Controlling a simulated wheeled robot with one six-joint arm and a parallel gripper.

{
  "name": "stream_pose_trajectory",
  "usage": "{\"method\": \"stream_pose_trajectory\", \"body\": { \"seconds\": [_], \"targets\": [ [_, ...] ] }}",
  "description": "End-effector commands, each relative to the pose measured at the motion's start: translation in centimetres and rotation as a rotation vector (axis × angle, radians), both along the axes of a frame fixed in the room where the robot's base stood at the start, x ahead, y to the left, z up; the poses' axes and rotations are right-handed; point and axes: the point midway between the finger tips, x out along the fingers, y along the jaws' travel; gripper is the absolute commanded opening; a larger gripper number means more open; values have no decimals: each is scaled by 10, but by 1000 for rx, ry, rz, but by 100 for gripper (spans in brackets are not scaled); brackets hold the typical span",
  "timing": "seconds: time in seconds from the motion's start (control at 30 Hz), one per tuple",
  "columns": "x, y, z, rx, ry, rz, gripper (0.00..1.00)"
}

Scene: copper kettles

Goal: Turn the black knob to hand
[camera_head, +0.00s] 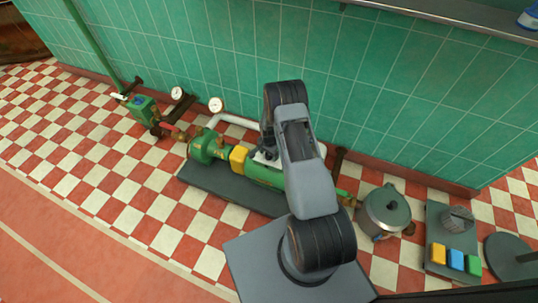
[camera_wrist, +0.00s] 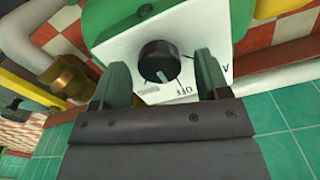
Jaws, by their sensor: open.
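The black knob (camera_wrist: 158,60) sits on a white panel (camera_wrist: 190,45) in the wrist view. Its pale pointer mark faces the bottom of that picture, slightly right. An upside-down label that looks like OFF is just right of the pointer; a smaller label left of it is too blurred to read. My gripper (camera_wrist: 162,68) is open, one green finger on each side of the knob with gaps; I cannot tell how deep the fingertips reach. In the head view my arm hides the knob and most of the white panel (camera_head: 262,158).
A green machine (camera_head: 205,147) with a yellow block (camera_head: 238,159) and a white pipe (camera_head: 232,119) stands by the tiled wall. To the right are a metal pot (camera_head: 385,210) and a grey box (camera_head: 437,235) with coloured buttons. Checkered floor lies clear at left.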

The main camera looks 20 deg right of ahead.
Motion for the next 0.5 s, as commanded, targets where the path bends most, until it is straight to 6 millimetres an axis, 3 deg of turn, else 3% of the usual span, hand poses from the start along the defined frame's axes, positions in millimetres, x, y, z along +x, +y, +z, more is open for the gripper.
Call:
{"method": "stream_pose_trajectory", "body": {
  "seconds": [0.3, 0.5],
  "targets": [
    [0, 0, -2, 0, 0, 0, 69],
    [0, 0, -2, 0, 0, 0, 51]
  ]
}}
